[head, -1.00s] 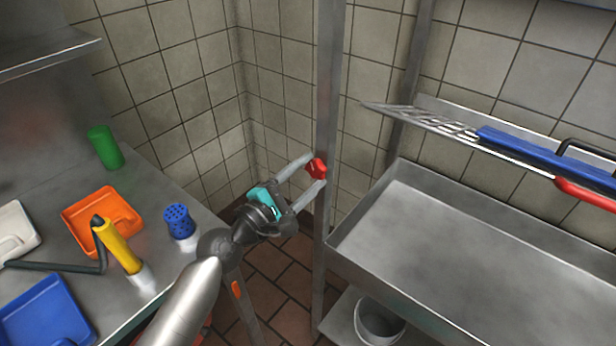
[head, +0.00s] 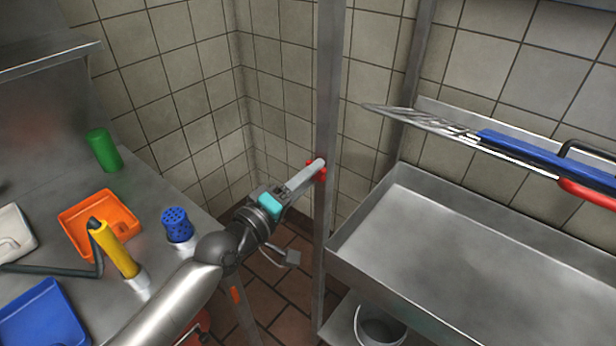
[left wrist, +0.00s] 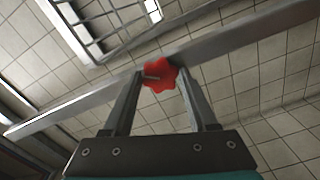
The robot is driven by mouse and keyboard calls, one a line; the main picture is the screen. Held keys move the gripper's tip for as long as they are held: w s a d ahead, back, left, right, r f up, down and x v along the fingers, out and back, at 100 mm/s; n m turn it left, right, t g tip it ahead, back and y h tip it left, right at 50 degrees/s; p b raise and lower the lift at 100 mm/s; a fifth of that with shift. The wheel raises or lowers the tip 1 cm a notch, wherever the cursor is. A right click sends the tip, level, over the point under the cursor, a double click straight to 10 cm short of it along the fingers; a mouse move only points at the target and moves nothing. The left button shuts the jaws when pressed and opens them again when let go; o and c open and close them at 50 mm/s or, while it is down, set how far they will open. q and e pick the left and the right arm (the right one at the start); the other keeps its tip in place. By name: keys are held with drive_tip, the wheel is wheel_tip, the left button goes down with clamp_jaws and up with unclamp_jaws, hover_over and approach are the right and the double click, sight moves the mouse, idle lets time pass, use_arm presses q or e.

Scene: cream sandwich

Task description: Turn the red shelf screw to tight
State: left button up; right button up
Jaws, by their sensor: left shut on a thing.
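The red shelf screw (head: 319,174) sits on the upright metal post (head: 325,110) of the shelf in the head view, partly hidden by a finger. In the left wrist view the red screw (left wrist: 159,75) shows as a lobed knob between the fingertips, against the metal bar. My left gripper (head: 316,168) is shut on the screw, with its fingers on either side of it. It also shows in the left wrist view (left wrist: 160,80). My right gripper is not in view.
A steel shelf (head: 460,240) is right of the post, with a blue-handled spatula (head: 530,150) above it. A steel counter at left holds an orange tray (head: 75,215), a yellow-handled tool (head: 118,250), a blue shaker (head: 177,226) and a green bottle (head: 104,150).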

use_arm(q)
drive_tip(key=m+p, duration=0.2)
drive_tip(key=m, duration=0.8)
drive_tip(key=shift+m+p, duration=0.3)
drive_tip(key=shift+p, duration=0.1)
drive_tip(key=shift+a+m, duration=0.1)
drive_tip(key=shift+m, duration=0.2)
drive_tip(key=o, duration=1.4)
drive_tip(key=shift+c, duration=0.2)
drive_tip(key=p+v, duration=0.1)
drive_tip(key=v, duration=1.4)
drive_tip(key=shift+p, duration=0.3)
drive_tip(key=shift+s, duration=0.1)
